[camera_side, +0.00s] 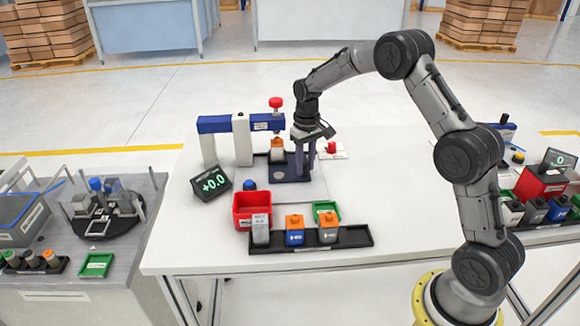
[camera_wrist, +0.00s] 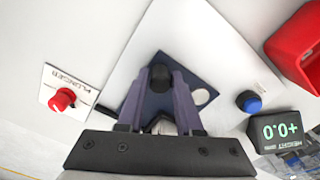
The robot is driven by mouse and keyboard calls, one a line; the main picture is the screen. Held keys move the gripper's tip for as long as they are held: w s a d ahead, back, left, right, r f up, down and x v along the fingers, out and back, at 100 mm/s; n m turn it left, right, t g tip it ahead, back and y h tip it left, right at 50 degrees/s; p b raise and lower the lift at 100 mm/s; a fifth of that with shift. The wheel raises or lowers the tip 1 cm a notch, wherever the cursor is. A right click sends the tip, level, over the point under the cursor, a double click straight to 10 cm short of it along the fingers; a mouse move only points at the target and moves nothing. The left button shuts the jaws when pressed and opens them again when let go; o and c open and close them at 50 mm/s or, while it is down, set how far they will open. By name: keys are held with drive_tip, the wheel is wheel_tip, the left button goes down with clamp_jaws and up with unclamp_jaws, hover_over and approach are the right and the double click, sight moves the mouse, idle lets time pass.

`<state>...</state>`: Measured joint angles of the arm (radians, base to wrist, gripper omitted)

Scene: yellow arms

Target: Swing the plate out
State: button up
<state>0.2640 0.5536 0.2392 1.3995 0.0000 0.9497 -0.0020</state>
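The dark blue plate (camera_side: 295,175) lies on a pale base under the blue-topped stand (camera_side: 226,124). It also shows in the wrist view (camera_wrist: 152,108), with a pale round spot on it. A black knob (camera_wrist: 158,76) stands up from the plate. My gripper (camera_side: 306,176) points down over the plate. In the wrist view its two purple fingers (camera_wrist: 163,72) stand on either side of the knob, very close to it; I cannot tell whether they press on it. The fingers hide the knob in the side view.
A height display (camera_side: 211,182) reads +0.0. A red bin (camera_side: 252,209), a green bin (camera_side: 327,209) and a black rack (camera_side: 356,237) with three blocks stand at the front.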

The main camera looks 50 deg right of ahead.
drive_tip(key=c, duration=0.3)
drive_tip(key=shift+s+a, duration=0.55)
drive_tip(key=shift+a, duration=0.25)
drive_tip(key=shift+s+a+r, duration=0.1)
drive_tip(key=shift+s+a, duration=0.1)
drive_tip(key=shift+a, duration=0.25)
drive_tip(key=shift+s+a, duration=0.15)
drive_tip(key=shift+a, duration=0.3)
